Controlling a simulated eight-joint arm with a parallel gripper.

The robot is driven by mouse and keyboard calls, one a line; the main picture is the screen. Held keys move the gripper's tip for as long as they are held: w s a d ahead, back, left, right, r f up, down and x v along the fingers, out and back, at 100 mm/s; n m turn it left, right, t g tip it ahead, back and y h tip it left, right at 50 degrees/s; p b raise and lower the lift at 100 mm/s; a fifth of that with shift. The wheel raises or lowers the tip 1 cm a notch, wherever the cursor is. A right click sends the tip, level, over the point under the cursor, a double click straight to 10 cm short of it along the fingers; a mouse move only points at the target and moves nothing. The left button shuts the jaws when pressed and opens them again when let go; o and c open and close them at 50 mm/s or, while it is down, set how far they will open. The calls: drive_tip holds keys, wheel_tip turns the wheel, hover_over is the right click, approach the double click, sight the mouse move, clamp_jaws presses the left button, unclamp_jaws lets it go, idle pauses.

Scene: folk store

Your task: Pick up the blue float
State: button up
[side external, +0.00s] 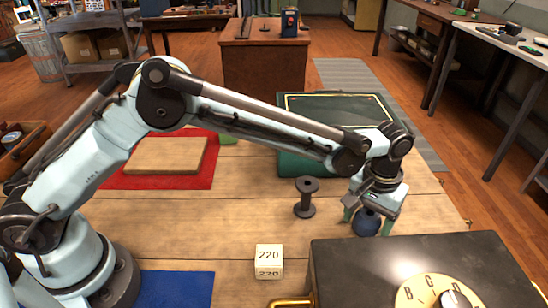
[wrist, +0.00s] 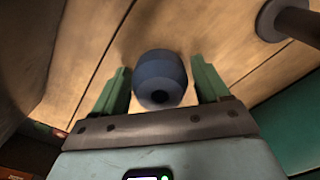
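The blue float (side external: 367,221) is a small dark blue rounded body on the wooden table. In the wrist view the blue float (wrist: 160,78) shows a dark hole in its end and lies between the two green fingers. My gripper (side external: 367,218) points down over it in the side view. In the wrist view my gripper (wrist: 163,85) is open, with a narrow gap between the float and each finger. The float's underside is hidden, and I cannot tell whether it touches the table.
A dark spool (side external: 306,197) stands just left of the float, also in the wrist view (wrist: 290,22). A green case (side external: 290,163) lies behind. A dark box with a lettered dial (side external: 410,262) is in front. A white 220 block (side external: 268,261) stands front left. Bare table (side external: 200,225) lies left.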

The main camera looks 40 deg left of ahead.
drive_tip(key=c, duration=0.8)
